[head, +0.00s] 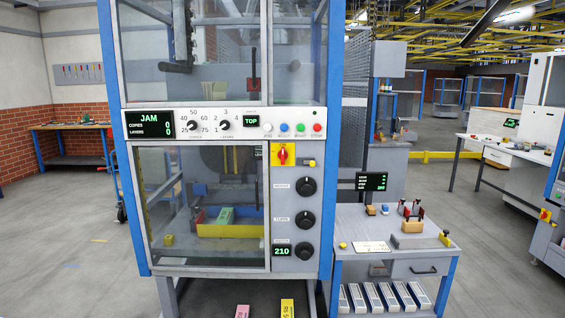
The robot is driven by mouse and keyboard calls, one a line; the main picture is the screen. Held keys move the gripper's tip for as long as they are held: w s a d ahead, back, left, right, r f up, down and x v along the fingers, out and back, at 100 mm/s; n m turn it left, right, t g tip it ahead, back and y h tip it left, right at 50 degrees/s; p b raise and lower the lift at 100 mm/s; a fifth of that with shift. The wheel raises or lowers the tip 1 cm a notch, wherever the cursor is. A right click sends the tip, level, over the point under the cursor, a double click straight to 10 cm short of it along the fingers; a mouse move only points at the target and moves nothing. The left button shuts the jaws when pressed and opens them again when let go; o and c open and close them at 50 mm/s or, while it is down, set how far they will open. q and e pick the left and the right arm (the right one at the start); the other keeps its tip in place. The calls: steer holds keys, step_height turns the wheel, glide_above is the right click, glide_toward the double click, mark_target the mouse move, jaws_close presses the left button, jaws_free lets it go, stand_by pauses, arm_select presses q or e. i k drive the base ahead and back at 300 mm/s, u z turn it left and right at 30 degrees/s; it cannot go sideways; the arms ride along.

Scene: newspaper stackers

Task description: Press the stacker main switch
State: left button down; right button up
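The stacker (135,215) stands in front of me, a tall machine with blue posts, grey panels and clear windows. Its main switch appears to be the red rotary knob (283,154) on a yellow plate, at the top of the right-hand control column. The knob's handle looks upright. The display (149,124) on the front panel reads JAM, with copies 0 and layers 0. Neither of my grippers shows in the head view.
Black knobs (305,187) sit below the switch, and small coloured buttons (300,127) above it. A grey side table (350,222) with small items stands to the right. Yellow (287,308) and pink (242,311) labelled pieces show at the bottom edge.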

mark_target(282, 154)
steer(key=z, duration=0.1)
steer(key=i, duration=1.95)
steer(key=z, duration=0.05)
